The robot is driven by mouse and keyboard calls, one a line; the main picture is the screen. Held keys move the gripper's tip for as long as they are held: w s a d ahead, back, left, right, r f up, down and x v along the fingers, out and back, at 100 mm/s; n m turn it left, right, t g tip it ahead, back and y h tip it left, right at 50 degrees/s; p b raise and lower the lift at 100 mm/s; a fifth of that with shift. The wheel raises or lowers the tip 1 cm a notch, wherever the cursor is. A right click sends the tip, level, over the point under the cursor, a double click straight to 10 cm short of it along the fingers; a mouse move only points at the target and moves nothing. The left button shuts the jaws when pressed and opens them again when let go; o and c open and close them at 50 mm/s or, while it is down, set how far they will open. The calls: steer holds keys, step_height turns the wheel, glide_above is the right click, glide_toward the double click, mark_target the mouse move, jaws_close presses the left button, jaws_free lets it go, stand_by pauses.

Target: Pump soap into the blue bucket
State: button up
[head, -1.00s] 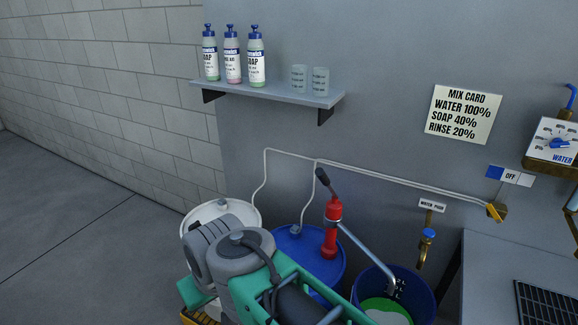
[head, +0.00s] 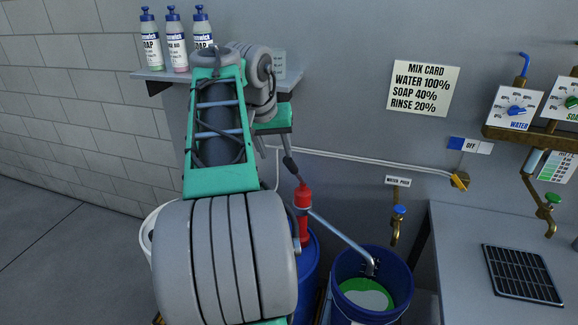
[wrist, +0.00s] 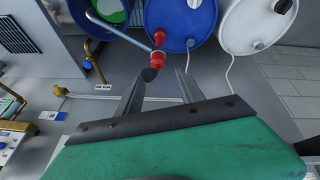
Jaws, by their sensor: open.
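The blue bucket (head: 402,278) stands on the floor, with green and pale liquid in it; its edge shows in the wrist view (wrist: 116,12). A red pump (head: 303,197) stands on the blue drum (head: 310,262). Its metal spout pipe (head: 342,233) slopes down into the bucket. The pump's lever with a black grip (head: 290,165) tilts up and left. In the wrist view the black grip (wrist: 149,75) appears between the fingers, closer to the left one; contact cannot be told. My gripper (wrist: 160,90) is open and empty, beside the lever in the head view (head: 272,148).
A white drum (wrist: 257,28) stands beside the blue drum. A wall shelf (head: 150,75) holds soap bottles (head: 151,40). A water-push tap (head: 398,225) is above the bucket. A grey counter (head: 450,250) with a black grate (head: 522,275) is at right. A thin pipe (head: 365,160) runs along the wall.

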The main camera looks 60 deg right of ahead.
mark_target(292, 172)
steer(key=shift+s+d+f+m, duration=0.2)
steer(key=shift+s+d, duration=0.25)
steer(key=shift+s, duration=0.05)
steer(key=shift+s+d+f+m, duration=0.15)
steer(key=shift+s+d+m, duration=0.05)
steer(key=shift+s+d, duration=0.25)
steer(key=b+x, duration=0.1)
steer(key=x, duration=0.5)
steer(key=shift+d+f, duration=0.2)
steer(key=shift+f, duration=0.05)
jaws_close()
